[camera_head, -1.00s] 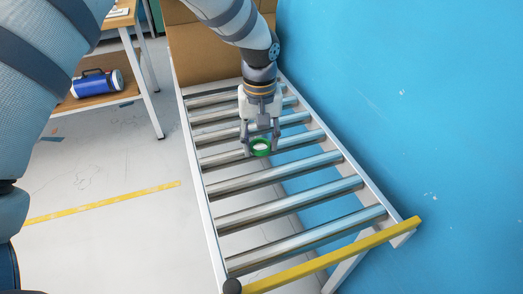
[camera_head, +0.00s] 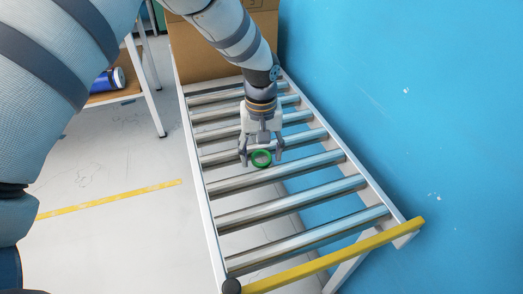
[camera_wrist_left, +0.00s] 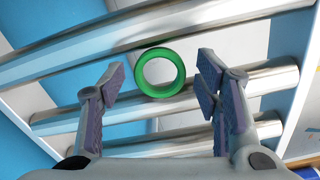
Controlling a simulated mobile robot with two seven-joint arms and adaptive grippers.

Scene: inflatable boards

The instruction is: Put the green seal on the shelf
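The green seal (camera_head: 261,158) is a small ring above or on the metal rollers of the conveyor (camera_head: 208,215). I cannot tell whether it touches a roller. My left gripper (camera_head: 261,156) is open over the conveyor, with one finger on each side of the seal. In the left wrist view, the seal (camera_wrist_left: 160,90) shows as a round green ring near the fingertips of my left gripper (camera_wrist_left: 160,80), with a visible gap to both fingers. A wooden shelf (camera_head: 112,97) on a white-legged table stands at the left, partly hidden by my arm. My right gripper is out of view.
A blue cylindrical object (camera_head: 108,80) rests on the wooden shelf. A large cardboard box (camera_head: 215,62) stands at the conveyor's far end. A yellow bar (camera_head: 335,257) crosses the near end. A blue wall (camera_head: 430,130) runs close along the right side.

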